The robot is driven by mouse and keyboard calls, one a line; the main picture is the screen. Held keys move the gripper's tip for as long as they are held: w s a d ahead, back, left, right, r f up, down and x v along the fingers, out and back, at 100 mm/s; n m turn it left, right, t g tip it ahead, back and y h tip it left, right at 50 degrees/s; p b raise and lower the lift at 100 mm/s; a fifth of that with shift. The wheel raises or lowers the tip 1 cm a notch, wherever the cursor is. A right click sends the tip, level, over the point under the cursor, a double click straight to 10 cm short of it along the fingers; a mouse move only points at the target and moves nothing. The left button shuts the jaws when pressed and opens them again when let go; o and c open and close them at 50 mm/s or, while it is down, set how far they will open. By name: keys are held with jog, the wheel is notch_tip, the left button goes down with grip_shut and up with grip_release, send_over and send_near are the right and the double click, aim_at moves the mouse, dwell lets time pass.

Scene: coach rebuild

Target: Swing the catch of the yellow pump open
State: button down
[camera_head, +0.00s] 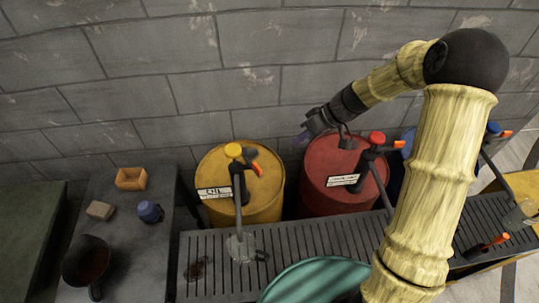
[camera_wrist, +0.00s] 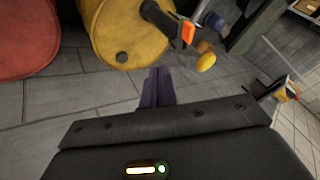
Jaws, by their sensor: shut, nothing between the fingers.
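The yellow drum (camera_head: 262,207) stands against the wall and bears a white label. Its pump has a yellow knob (camera_head: 233,150), a dark body and an orange catch (camera_head: 257,168) that sticks out to the right. In the wrist view the orange catch (camera_wrist: 188,32) and yellow knob (camera_wrist: 206,62) show at upper right. My gripper (camera_head: 303,136) is in the air to the right of the catch, between the yellow and red drums in the picture, apart from the pump. In the wrist view its purple fingers (camera_wrist: 157,88) are together and empty.
A red drum (camera_head: 318,168) with a red-knobbed pump (camera_head: 376,139) stands to the right, close to my arm. A blue drum is mostly hidden behind my arm. A clear jar (camera_head: 241,248) stands on the slatted rack (camera_head: 205,254) under the yellow pump's spout. The stone wall (camera_head: 260,40) is behind.

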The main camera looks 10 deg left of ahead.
jog(key=s+a+f+p, duration=0.4)
jog(key=a+f+p, duration=0.1)
jog(key=a+f, duration=0.3)
jog(key=shift+a, duration=0.6)
jog(key=shift+s+a+f+b, duration=0.1)
jog(key=shift+a+f+b, duration=0.05)
jog(key=shift+b, duration=0.8)
